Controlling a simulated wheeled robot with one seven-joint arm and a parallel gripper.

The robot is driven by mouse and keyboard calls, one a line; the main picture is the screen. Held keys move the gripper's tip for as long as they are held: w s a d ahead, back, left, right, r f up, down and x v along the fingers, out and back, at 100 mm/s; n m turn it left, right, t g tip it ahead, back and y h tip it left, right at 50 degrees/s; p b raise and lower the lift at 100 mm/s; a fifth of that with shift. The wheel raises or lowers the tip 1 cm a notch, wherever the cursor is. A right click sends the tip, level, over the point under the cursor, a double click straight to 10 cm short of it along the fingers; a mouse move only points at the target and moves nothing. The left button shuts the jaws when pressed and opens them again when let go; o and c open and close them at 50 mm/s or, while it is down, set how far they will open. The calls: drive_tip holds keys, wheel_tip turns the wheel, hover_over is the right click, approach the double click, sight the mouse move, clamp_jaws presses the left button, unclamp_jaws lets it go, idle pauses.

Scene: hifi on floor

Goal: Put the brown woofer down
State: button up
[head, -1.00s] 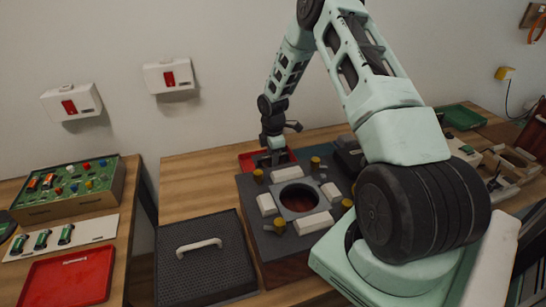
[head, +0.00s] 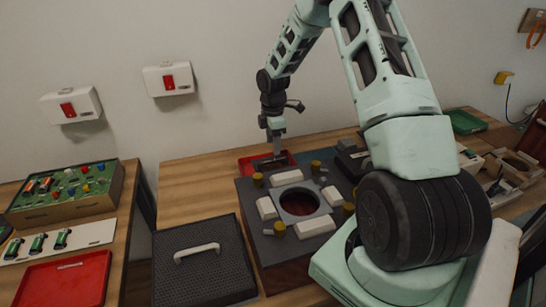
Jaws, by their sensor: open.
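My gripper (head: 277,151) is open, pointing down just above the small red tray (head: 246,168) at the back of the table. A dark, brownish thing (head: 269,164) lies in this tray under the fingers. It is probably the brown woofer, but it is small and partly hidden by my gripper. I see no contact between the fingers and it. In front of the tray stands the dark speaker box (head: 252,202), with a round opening (head: 298,202) in a grey plate on its top.
White blocks and yellow knobs sit on the box top. A black perforated grille panel (head: 204,275) with a white handle lies left of it. A second table at the left holds a green board (head: 75,190) and red tray (head: 65,280). Bare wood (head: 190,190) shows left of the box.

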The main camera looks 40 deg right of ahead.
drive_tip(key=s+a+r+m, duration=0.15)
drive_tip(key=a+r, duration=0.25)
drive_tip(key=a, duration=0.5)
drive_tip(key=s+a+r, duration=0.3)
drive_tip(key=a+r, duration=0.1)
drive_tip(key=a, duration=0.5)
drive_tip(key=s+a+r, duration=0.3)
drive_tip(key=a+r, duration=0.1)
drive_tip(key=a, duration=0.5)
drive_tip(key=s+a+r+m, duration=0.1)
drive_tip(key=s+a+m, duration=0.1)
drive_tip(key=s+a, duration=0.4)
drive_tip(key=s+a+r+m, duration=0.1)
drive_tip(key=s+a, duration=0.5)
drive_tip(key=s, duration=1.1)
drive_tip(key=shift+a+r+m+y, duration=0.3)
drive_tip(key=shift+a+m, duration=0.05)
drive_tip(key=shift+w, duration=0.1)
